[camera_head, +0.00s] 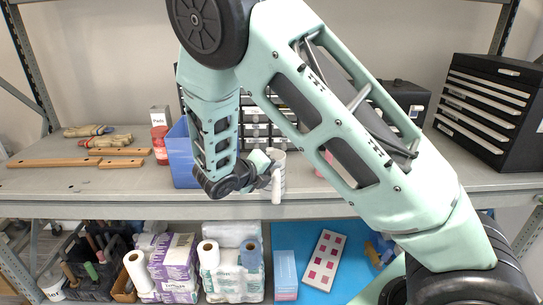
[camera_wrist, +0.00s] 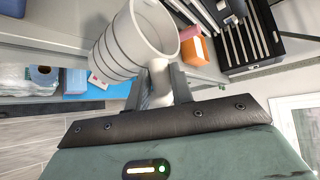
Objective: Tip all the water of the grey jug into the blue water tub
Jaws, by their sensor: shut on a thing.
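My gripper (camera_wrist: 160,88) is shut on the handle of the grey jug (camera_wrist: 128,45), which is pale with ribbed sides. The inside of the jug shows in the wrist view, but I cannot make out the water in it. In the head view the jug (camera_head: 281,178) is small, at the front of the worktop, partly hidden by my gripper (camera_head: 274,184); it looks roughly upright. The blue water tub (camera_head: 183,165) stands on the worktop to the left of the jug, partly hidden by my arm.
Small-drawer units stand behind my arm. A black drawer chest (camera_head: 490,105) is at right. The lower shelf holds paper rolls and packs.

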